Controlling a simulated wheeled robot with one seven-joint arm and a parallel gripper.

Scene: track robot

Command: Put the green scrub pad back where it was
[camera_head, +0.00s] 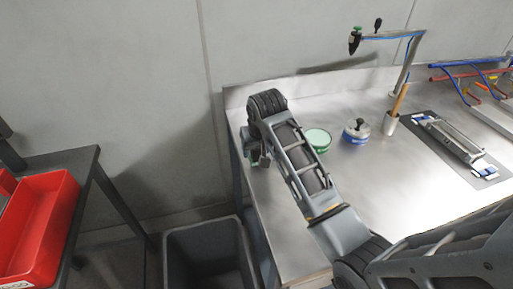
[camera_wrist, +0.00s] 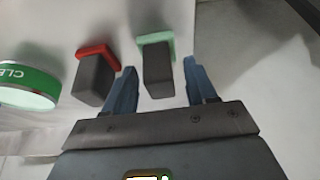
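In the wrist view, a dark grey block with a light green L-shaped piece behind it, which looks like the green scrub pad (camera_wrist: 158,72), sits between my fingers. My gripper (camera_wrist: 160,64) is open, with a gap showing on each side of the block. I cannot tell how deep the fingers reach around it. A similar grey block with a red piece (camera_wrist: 95,75) stands just left of the left finger. In the head view, my gripper (camera_head: 260,157) is low over the bench's left end, mostly hidden by my arm; a bit of green shows beside it.
A green-labelled round tin (camera_wrist: 28,88) stands left in the wrist view; it shows in the head view too (camera_head: 319,140). A blue-banded pot (camera_head: 356,133) and a holder with a wooden handle (camera_head: 391,123) stand right of it. A grey bin (camera_head: 205,250) is below the bench's left edge.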

